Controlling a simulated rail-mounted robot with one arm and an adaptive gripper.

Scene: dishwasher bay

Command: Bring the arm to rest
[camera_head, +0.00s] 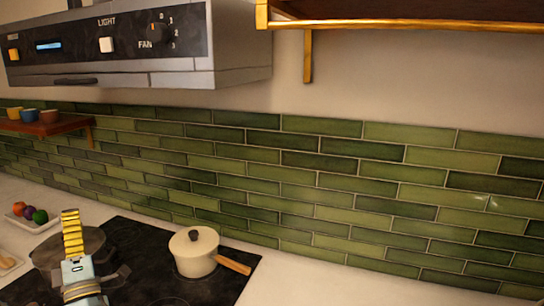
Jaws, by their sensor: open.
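The end of my arm with my gripper (75,252) shows at the bottom left, over the dark hob (140,258). It has a ribbed gold part pointing up and a blue-grey body with gold bands below. My gripper is open, with nothing visible held in it; its fingertips are hard to make out from here. The lower part of the arm is cut off by the frame.
A cream lidded pot (194,252) with a wooden handle stands on the hob, right of my arm. A dark round pan (92,238) is partly behind my arm. A white tray (17,223) holds fruit. A range hood (140,45) and wooden shelf (420,10) hang above.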

